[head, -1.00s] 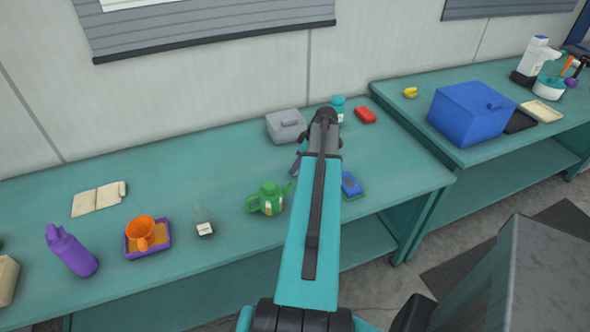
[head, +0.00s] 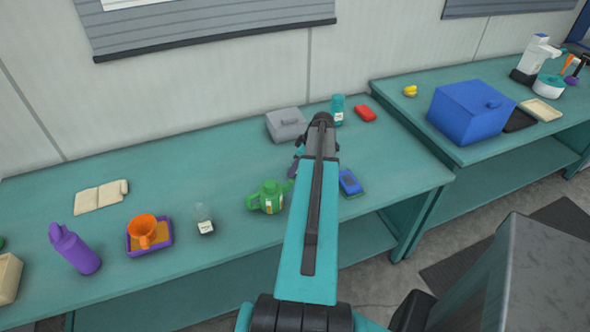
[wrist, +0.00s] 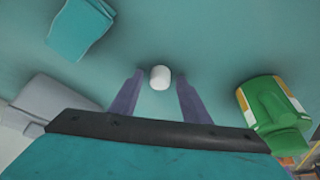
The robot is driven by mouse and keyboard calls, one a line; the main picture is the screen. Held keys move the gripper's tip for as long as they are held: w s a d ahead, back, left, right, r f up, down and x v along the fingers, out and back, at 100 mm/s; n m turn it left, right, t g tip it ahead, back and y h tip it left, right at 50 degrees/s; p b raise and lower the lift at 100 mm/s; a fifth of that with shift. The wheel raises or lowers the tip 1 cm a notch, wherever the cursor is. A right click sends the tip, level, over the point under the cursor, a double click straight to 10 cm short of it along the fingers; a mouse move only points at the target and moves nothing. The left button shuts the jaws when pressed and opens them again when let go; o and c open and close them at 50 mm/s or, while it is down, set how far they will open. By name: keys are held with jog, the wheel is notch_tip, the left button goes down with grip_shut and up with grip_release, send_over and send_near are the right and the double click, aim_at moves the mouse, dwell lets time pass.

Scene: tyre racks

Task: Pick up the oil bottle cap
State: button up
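The oil bottle cap (wrist: 160,77) shows in the wrist view as a small white cylinder on the teal table. My gripper (wrist: 158,79) is open, with one purple finger to the left of the cap and one to the right. The cap sits between the fingertips, with a visible gap on each side. In the head view my arm hides the cap, and only a small part of the purple gripper fingers (head: 295,166) shows beside the arm, low over the table.
A green jug (head: 268,197) and a grey case (head: 287,125) stand close to the gripper. A blue sponge (head: 350,183), a teal bottle (head: 338,109) and a red item (head: 365,113) are right of the arm. The table (head: 180,190) is clear left of the case.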

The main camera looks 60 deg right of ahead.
jog(key=c, duration=0.9)
jog(key=shift+r, duration=0.1)
jog(key=shift+r+b, duration=1)
jog(key=shift+r, duration=0.6)
jog(key=s+a+b, duration=0.1)
jog(key=s, duration=0.4)
jog(key=s+a+r+b, duration=0.1)
jog(key=s+a+b, duration=0.1)
jog(key=s, duration=0.3)
jog(key=s+a+b, duration=0.1)
jog(key=s, duration=0.4)
jog(key=shift+s+a+r, duration=0.2)
jog(key=shift+s+r, duration=0.05)
jog(key=shift+r, duration=0.05)
jog(key=shift+w+r, duration=0.1)
